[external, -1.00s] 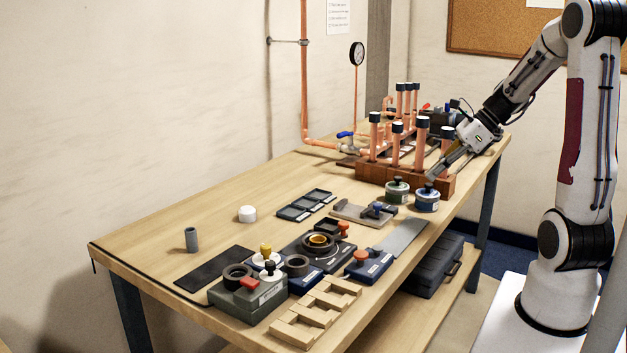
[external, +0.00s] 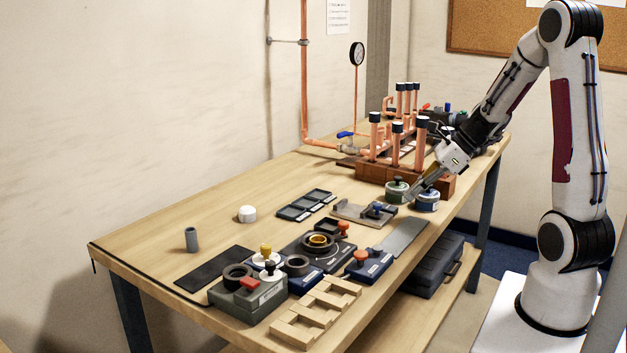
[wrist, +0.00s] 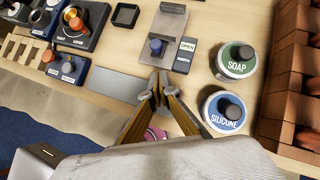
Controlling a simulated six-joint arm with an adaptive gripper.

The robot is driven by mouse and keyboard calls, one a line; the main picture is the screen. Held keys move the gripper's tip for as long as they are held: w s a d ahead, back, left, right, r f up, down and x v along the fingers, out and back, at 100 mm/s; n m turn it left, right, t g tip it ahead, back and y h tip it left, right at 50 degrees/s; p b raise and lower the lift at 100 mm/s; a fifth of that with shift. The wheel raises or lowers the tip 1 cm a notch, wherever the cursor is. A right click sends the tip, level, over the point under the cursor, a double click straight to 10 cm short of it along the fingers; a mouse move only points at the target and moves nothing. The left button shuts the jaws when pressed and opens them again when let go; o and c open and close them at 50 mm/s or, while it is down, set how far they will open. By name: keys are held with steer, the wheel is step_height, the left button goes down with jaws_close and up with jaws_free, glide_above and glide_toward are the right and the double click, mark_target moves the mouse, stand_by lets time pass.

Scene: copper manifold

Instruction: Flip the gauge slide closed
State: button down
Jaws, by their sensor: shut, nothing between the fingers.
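The gauge slide is a grey plate (external: 350,213) with a blue knob (external: 377,209), lying on the bench in the external view. In the wrist view the grey plate (wrist: 166,30) lies ahead of my fingers, with the blue knob (wrist: 156,46) on it. An "OPEN" label (wrist: 187,46) shows on the dark strip beside it. My gripper (wrist: 158,82) is shut and empty, its tips just short of the plate's near edge in the picture. In the external view my gripper (external: 410,198) is right of the slide, beside the tins. Contact cannot be told.
Tins marked SOAP (wrist: 237,60) and SILICONE (wrist: 224,111) stand close to the right of my fingers. A wooden manifold block with copper pipes (external: 390,175) is behind them. A flat grey strip (wrist: 115,87) and several knobbed blocks lie to the left.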

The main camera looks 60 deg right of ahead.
steer(key=x, duration=0.3)
steer(key=shift+w+a+r, duration=0.1)
steer(key=shift+w+r, duration=0.1)
steer(key=shift+w+a+f, duration=0.1)
steer(key=shift+w+a, duration=0.25)
steer(key=shift+w, duration=0.3)
steer(key=shift+w+a+f, duration=0.1)
steer(key=shift+w+a, duration=0.2)
steer(key=shift+w, duration=0.35)
steer(key=shift+w, duration=0.1)
steer(key=shift+w, duration=2.7)
steer(key=shift+s+d+r, duration=0.1)
steer(key=shift+s+d, duration=0.25)
steer(key=shift+s, duration=0.25)
steer(key=shift+s+d+r, duration=0.1)
steer(key=shift+s+d, duration=0.2)
steer(key=shift+s, duration=0.3)
steer(key=shift+s+d+r, duration=0.15)
steer(key=shift+s+d, duration=0.2)
steer(key=shift+s, duration=0.25)
steer(key=v, duration=0.9)
steer(key=shift+s+r, duration=0.2)
steer(key=shift+r, duration=0.15)
